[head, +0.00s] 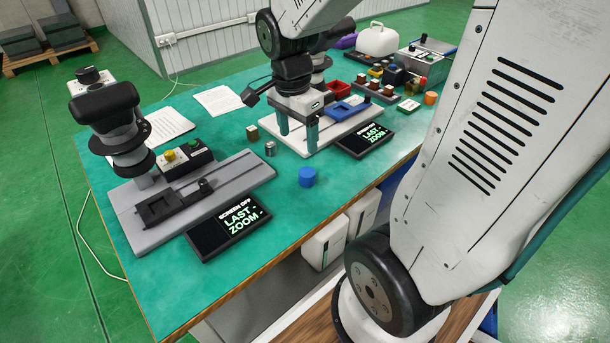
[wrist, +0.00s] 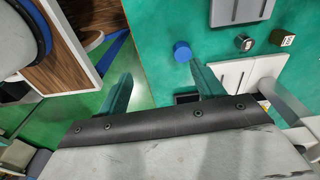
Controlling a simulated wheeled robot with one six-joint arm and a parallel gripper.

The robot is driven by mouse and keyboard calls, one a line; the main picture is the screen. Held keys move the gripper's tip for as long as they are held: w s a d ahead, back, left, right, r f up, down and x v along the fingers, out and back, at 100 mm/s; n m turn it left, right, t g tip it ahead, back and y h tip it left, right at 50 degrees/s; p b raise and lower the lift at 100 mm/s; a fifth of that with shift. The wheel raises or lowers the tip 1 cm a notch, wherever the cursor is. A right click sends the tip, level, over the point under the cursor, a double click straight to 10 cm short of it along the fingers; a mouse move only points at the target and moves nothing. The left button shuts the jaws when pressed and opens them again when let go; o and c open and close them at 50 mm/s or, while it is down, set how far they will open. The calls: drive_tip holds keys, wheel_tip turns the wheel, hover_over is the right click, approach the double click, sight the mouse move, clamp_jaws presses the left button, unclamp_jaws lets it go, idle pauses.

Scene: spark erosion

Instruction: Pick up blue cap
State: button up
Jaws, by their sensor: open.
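The blue cap (head: 307,177) is a small round piece on the green table top, between the two microscope stands and behind the left screen. It also shows in the wrist view (wrist: 182,51), close to the tip of the right finger in the picture. My gripper (head: 298,135) has teal fingers, spread apart with nothing between them. In the head view it hangs over the white microscope base, behind the cap. In the wrist view the fingers (wrist: 161,69) show apart, and the cap appears beyond them, not between them.
A grey microscope stand (head: 190,200) and a screen (head: 229,226) are left of the cap. The white base (head: 355,128) and a second screen (head: 365,139) lie right of it. A small metal cylinder (head: 270,148) and a small block (head: 252,132) stand behind. Table around the cap is clear.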

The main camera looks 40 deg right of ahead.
sight(307, 172)
drive_tip(key=w+d+f+m, duration=0.2)
drive_tip(key=f+m, duration=0.1)
drive_tip(key=f, duration=0.1)
drive_tip(key=w+d+f+m, duration=0.1)
drive_tip(key=d+f+m, duration=0.1)
drive_tip(key=f+m, duration=0.1)
drive_tip(key=w+d+f+m+g, duration=0.1)
drive_tip(key=w+d+f+m, duration=0.1)
drive_tip(key=f+m, duration=0.2)
drive_tip(key=shift+w+d+f+m, duration=0.3)
drive_tip(key=shift+m, duration=0.6)
drive_tip(key=f, duration=0.8)
drive_tip(key=shift+s+d+f, duration=0.2)
drive_tip(key=shift+s+d, duration=0.05)
drive_tip(key=shift+d, duration=0.05)
drive_tip(key=c, duration=1.1)
